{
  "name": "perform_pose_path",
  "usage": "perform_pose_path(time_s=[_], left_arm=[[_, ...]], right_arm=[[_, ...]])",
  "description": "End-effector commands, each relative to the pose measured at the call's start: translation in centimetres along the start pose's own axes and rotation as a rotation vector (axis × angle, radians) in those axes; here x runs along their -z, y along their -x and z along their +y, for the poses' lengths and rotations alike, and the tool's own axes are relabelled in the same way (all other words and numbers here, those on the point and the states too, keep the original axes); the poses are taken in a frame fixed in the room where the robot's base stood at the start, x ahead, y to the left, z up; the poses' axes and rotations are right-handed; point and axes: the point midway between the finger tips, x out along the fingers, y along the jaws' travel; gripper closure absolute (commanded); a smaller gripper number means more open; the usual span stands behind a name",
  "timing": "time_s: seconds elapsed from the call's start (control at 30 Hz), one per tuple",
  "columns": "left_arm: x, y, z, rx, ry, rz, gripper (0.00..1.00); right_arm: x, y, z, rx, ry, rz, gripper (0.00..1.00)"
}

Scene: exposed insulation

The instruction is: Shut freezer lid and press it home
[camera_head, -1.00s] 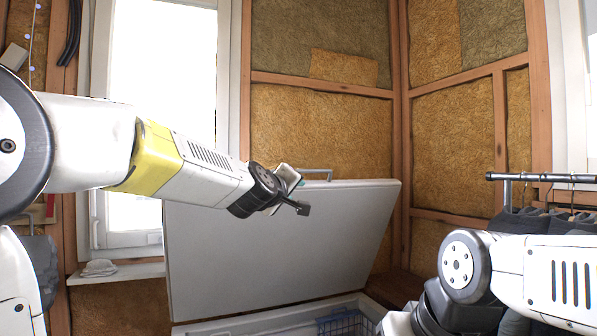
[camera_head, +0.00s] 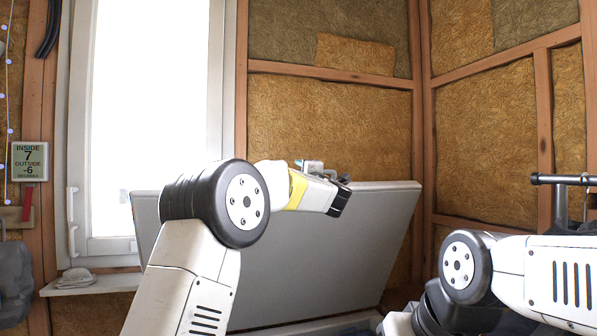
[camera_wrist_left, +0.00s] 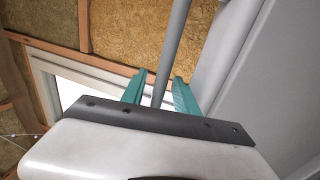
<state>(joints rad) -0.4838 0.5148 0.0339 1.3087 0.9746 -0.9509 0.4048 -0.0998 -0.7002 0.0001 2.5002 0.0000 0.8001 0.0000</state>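The freezer lid (camera_head: 330,245) is a large grey-white panel standing raised and tilted in the head view. Its handle (camera_head: 306,164) is at the top edge, partly hidden by my left gripper (camera_head: 318,171). In the left wrist view the grey handle bar (camera_wrist_left: 172,50) runs between the teal fingers of the left gripper (camera_wrist_left: 160,74). The fingers are apart on either side of the bar, with a gap visible. The lid's face (camera_wrist_left: 275,85) fills the right of that view. Only a strip of the freezer body (camera_head: 345,325) shows below the lid. My right gripper is not visible.
A bright window (camera_head: 150,110) with a sill (camera_head: 95,283) stands at the left. Insulated walls with wooden studs (camera_head: 428,120) are behind the lid. My right arm is at the lower right.

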Motion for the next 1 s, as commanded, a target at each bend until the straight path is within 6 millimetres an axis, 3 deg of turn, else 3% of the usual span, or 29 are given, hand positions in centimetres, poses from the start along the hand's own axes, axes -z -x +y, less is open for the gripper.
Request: perform_pose_path(time_s=[0.2, 0.47, 0.67, 1.0], left_arm=[[0.1, -1.9, 0.0, 0.000, 0.001, 0.001, 0.64], [0.0, -2.0, 0.0, 0.000, -0.001, -0.001, 0.64], [0.0, -2.0, 0.0, 0.000, -0.001, -0.001, 0.99], [0.0, -2.0, 0.0, 0.000, -0.001, -0.001, 1.00]], right_arm=[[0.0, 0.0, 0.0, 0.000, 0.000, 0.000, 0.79], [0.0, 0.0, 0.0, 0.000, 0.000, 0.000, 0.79], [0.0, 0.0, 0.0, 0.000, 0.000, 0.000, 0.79], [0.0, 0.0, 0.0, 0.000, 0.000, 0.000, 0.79]])
